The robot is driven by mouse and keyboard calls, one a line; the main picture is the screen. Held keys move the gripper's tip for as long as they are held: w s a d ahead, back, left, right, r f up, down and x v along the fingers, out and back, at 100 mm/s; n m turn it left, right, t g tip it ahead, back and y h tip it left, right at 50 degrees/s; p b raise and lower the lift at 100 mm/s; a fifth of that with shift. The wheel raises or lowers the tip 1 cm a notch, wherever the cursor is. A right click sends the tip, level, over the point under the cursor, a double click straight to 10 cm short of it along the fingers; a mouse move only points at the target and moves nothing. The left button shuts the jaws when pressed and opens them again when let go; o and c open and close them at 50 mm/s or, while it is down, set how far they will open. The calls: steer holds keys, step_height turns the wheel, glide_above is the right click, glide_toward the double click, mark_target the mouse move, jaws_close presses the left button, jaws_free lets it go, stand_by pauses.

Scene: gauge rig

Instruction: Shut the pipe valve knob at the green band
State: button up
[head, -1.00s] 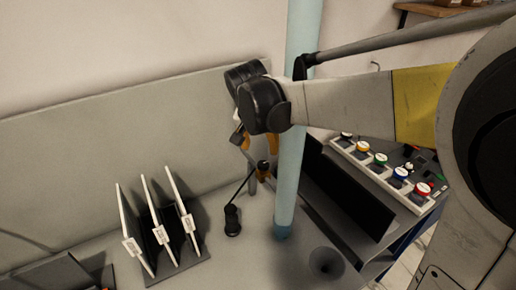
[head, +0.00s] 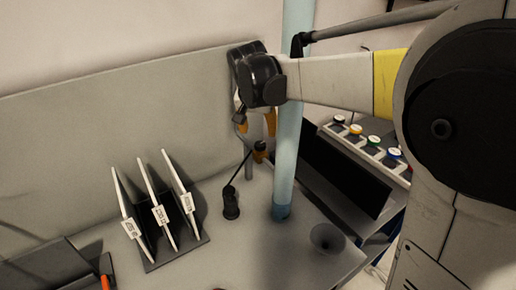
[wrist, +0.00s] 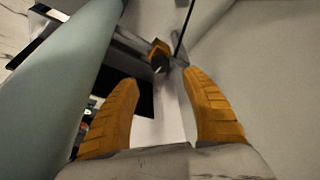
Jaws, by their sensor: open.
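A small orange and dark knob-like fitting (head: 260,152) sits by a thin grey post beside the pale blue pipe (head: 290,130). It also shows in the wrist view (wrist: 160,56), just beyond my fingertips. I cannot tell for sure that it is the valve knob, and I can make out no green band. My gripper (head: 256,130) hangs left of the pipe with its two orange fingers apart. In the wrist view my gripper (wrist: 160,80) is open with nothing between the fingers, and the pipe runs close along its left side.
A rack of upright white-edged panels (head: 160,215) stands at the left. A black-based stand (head: 231,205) with a thin rod is below my gripper. A dark panel (head: 340,178) and colored buttons (head: 356,130) are right of the pipe. A grey funnel (head: 327,238) is in front.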

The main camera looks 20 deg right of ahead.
mark_target(260, 144)
steer(key=b+x, duration=0.3)
steer(key=x, duration=0.6)
steer(key=shift+w+d+f, duration=0.1)
steer(key=shift+w, duration=0.05)
steer(key=c, duration=1.2)
